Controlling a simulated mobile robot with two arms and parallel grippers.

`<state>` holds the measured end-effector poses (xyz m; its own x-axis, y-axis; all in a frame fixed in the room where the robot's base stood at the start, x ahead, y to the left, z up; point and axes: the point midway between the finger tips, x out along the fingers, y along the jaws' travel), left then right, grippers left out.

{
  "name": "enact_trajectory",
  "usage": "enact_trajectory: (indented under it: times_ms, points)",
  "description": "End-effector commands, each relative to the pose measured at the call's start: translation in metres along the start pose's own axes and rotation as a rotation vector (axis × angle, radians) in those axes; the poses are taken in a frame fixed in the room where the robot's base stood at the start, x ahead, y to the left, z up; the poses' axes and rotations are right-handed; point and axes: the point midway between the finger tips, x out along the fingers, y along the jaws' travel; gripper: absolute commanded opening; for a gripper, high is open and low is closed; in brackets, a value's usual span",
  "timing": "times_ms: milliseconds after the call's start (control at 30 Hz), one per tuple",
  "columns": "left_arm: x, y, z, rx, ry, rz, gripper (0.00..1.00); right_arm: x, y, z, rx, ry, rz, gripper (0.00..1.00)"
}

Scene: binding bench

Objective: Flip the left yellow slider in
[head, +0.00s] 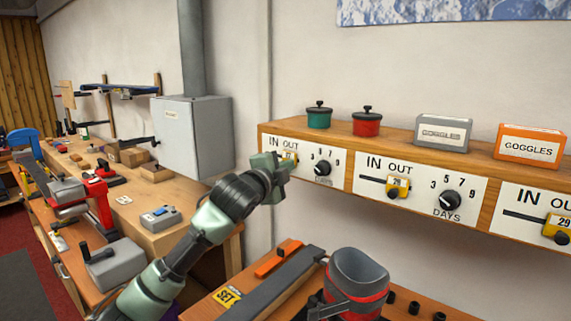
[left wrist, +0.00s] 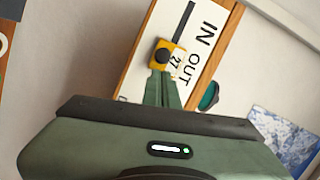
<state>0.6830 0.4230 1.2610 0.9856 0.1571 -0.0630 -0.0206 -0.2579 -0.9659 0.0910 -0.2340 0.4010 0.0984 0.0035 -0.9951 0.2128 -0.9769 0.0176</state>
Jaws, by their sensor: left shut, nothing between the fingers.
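The left yellow slider (head: 291,158), marked 27, sits on the left white IN/OUT panel (head: 300,147), partly hidden behind my left gripper in the head view. In the left wrist view the slider (left wrist: 168,56) is at the OUT end of its dark slot (left wrist: 184,20), which runs toward IN. My left gripper (head: 284,165) is shut and empty. In the left wrist view its fingertips (left wrist: 162,78) are right by the slider's OUT side; I cannot tell whether they touch it. My right gripper is not in view.
Middle (head: 398,186) and right (head: 558,226) sliders sit on the same wooden shelf unit (head: 345,142). A black dial (head: 322,168) is right of the left slider. Green (head: 319,118) and red (head: 366,123) pots stand above. A grey cabinet (head: 193,135) hangs left; a grey-red container (head: 356,280) is below.

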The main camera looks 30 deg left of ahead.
Motion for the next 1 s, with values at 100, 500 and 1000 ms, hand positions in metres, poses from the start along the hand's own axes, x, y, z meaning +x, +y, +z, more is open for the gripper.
enact_trajectory:
  times_ms: [100,500,1000]
  points:
    - [0.001,0.0,0.004,0.0,0.001,0.0,0.0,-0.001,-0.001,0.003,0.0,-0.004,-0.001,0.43]
    - [0.003,-0.004,0.013,0.003,-0.004,0.001,0.0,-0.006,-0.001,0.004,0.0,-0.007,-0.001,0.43]
    - [0.017,-0.018,0.068,0.0,-0.003,-0.002,0.0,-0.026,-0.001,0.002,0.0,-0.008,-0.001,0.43]
